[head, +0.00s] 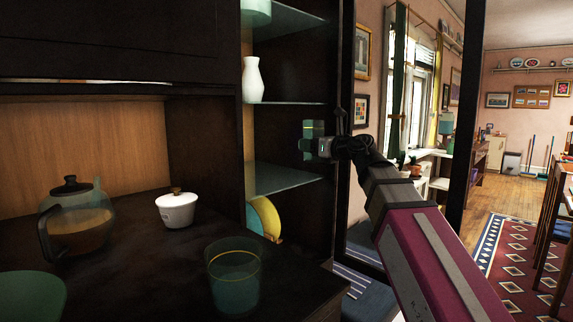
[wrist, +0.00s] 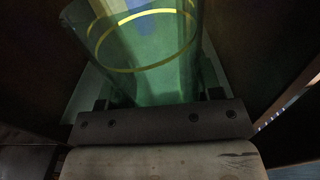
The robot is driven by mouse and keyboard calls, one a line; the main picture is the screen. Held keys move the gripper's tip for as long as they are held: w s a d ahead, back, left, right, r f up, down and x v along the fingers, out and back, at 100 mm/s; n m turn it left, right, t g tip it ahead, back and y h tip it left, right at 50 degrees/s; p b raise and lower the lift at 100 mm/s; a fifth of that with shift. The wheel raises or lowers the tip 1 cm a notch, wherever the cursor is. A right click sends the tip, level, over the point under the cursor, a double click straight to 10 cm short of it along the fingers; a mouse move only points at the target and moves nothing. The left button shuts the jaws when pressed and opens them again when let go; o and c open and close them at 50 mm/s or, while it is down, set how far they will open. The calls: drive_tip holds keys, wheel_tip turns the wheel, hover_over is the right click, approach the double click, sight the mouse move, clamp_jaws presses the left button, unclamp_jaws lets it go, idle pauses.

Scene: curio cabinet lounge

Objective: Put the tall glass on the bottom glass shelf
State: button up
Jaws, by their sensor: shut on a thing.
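My gripper (head: 309,146) is shut on a tall green-tinted glass (head: 314,128), held out in front of the open cabinet's right side. In the wrist view the glass (wrist: 140,65) has a yellow ring and sits between the two fingers. The bottom glass shelf (head: 282,179) looks bare and lies lower than the held glass in the head view. I cannot tell whether the glass is over the shelf or still in front of it. A similar glass with a yellow ring (head: 233,278) stands on the dark counter.
A white vase (head: 252,79) stands on the middle glass shelf (head: 300,102). Yellow and blue plates (head: 266,217) stand below the bottom shelf. A teapot (head: 76,218), a white lidded bowl (head: 176,210) and a green bowl (head: 30,296) are on the counter. A dark door frame (head: 345,150) rises at right.

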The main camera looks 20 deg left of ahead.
drive_tip(key=x, duration=1)
drive_tip(key=shift+f, duration=3.15)
drive_tip(key=shift+w+a+f, duration=0.1)
drive_tip(key=shift+a+f, duration=0.1)
drive_tip(key=shift+f, duration=0.15)
drive_tip(key=shift+f, duration=0.1)
drive_tip(key=o, duration=1.1)
